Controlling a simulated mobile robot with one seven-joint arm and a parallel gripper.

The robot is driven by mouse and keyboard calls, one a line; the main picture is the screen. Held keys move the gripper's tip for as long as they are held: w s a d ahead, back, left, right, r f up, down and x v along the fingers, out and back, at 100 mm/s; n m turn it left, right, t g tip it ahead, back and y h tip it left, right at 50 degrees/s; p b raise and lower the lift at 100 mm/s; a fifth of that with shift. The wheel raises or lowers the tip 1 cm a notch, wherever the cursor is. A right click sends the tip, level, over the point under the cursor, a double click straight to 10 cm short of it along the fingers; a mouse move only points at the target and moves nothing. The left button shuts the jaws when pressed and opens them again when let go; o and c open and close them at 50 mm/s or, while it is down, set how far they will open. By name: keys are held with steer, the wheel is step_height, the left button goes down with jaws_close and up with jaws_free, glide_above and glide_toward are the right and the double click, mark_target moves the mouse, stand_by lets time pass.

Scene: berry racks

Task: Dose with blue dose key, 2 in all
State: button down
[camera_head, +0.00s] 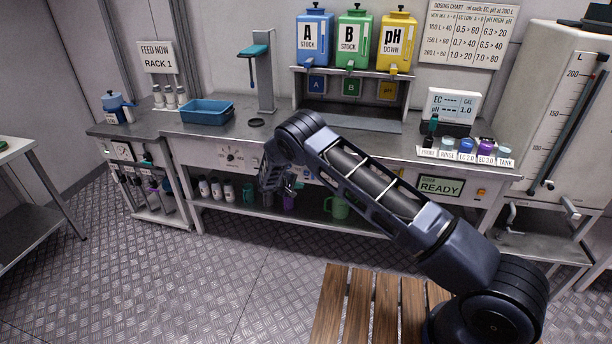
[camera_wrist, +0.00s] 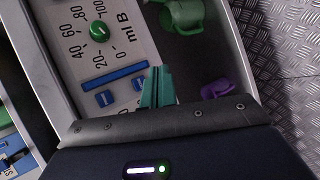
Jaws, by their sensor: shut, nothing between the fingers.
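In the wrist view my gripper (camera_wrist: 157,88) has its teal fingers together, with nothing seen between them. It is in front of the bench's control panel (camera_wrist: 62,28). Two small blue keys with white marks, one on the left (camera_wrist: 105,98) and one on the right (camera_wrist: 137,83), sit under a blue bar (camera_wrist: 115,77). The right key is close beside the fingers; I cannot tell whether they touch. A green knob (camera_wrist: 97,30) has a numbered scale marked "ml B". In the head view my gripper (camera_head: 294,188) is low at the bench front, partly hidden by my arm.
Blue A (camera_head: 315,38), green B (camera_head: 354,38) and yellow pH (camera_head: 396,42) stock tanks stand above the bench. A display reads "READY" (camera_head: 440,187). A green mug (camera_wrist: 184,14) and a purple mug (camera_wrist: 216,89) are beside the panel in the wrist view.

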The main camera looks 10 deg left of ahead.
glide_toward(308, 176)
steer(key=shift+s+d+f+x, duration=0.1)
steer(key=shift+s+x, duration=0.05)
steer(key=shift+x, duration=0.7)
steer(key=shift+s+d+f+x, duration=0.1)
steer(key=shift+x, duration=0.7)
steer(key=shift+s+f+x, duration=0.15)
steer(key=shift+x, duration=0.7)
steer(key=shift+w, duration=0.15)
steer(key=shift+w, duration=0.3)
steer(key=shift+w, duration=0.45)
stand_by(0.7)
steer(key=shift+s, duration=0.9)
steer(key=shift+s, duration=0.1)
